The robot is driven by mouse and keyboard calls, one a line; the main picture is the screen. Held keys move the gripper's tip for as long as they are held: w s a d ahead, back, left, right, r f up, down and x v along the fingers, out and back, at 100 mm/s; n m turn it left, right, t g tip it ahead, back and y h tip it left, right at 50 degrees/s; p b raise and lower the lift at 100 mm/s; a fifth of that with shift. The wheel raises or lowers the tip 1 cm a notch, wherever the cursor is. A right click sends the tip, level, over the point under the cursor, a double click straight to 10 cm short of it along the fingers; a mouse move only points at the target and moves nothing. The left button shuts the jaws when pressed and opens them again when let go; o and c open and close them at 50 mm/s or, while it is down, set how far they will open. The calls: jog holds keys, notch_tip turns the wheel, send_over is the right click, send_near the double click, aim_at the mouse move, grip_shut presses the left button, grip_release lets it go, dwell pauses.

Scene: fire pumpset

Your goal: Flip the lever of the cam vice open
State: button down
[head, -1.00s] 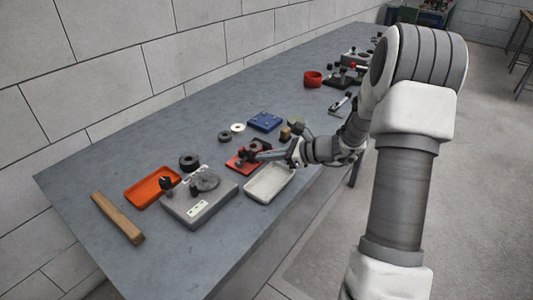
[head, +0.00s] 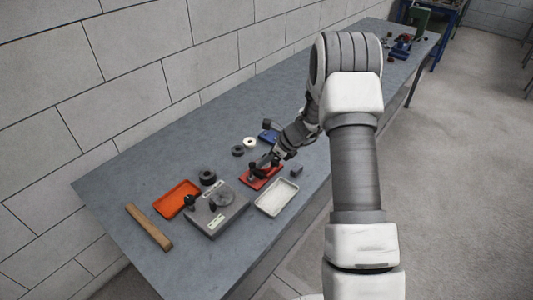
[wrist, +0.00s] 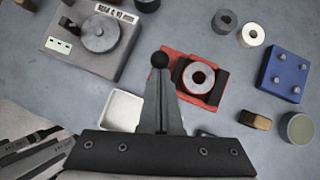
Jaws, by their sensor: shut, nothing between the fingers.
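The cam vice (head: 258,182) has a red base and dark jaws and stands on the grey bench. In the wrist view the vice (wrist: 187,60) shows from above, with a grey ring (wrist: 199,77) between its dark parts. A black ball knob (wrist: 159,59), apparently the lever's end, lies at the left edge of the red base. My gripper (wrist: 160,78) is shut and empty, its fingertips just below the knob in the picture. I cannot tell whether they touch it. The lever's shaft is hidden behind the fingers. In the head view my gripper (head: 276,158) is over the vice's far right side.
A white tray (head: 259,208) stands right beside the vice, and a grey fixture (head: 240,207) with a round disc stands to its left. A blue block (head: 266,137), dark ring (head: 238,151) and pale ring (head: 249,143) lie behind. An orange tray (head: 163,211) is further left.

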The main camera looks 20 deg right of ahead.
jog(key=w+a+g+h+p, duration=0.1)
jog(key=w+a+g+h, duration=0.1)
jog(key=w+a, duration=0.4)
jog(key=shift+w+f+m+g+h+p, duration=0.3)
jog(key=shift+w+g+h+p, duration=0.1)
jog(key=shift+w+g, duration=0.45)
jog(key=shift+w, duration=0.1)
dwell(0.4)
jog(key=shift+r, duration=0.1)
jog(key=v, duration=1.7)
jog(key=shift+r+b, duration=0.15)
jog(key=shift+b, duration=0.3)
jog(key=shift+d, duration=0.1)
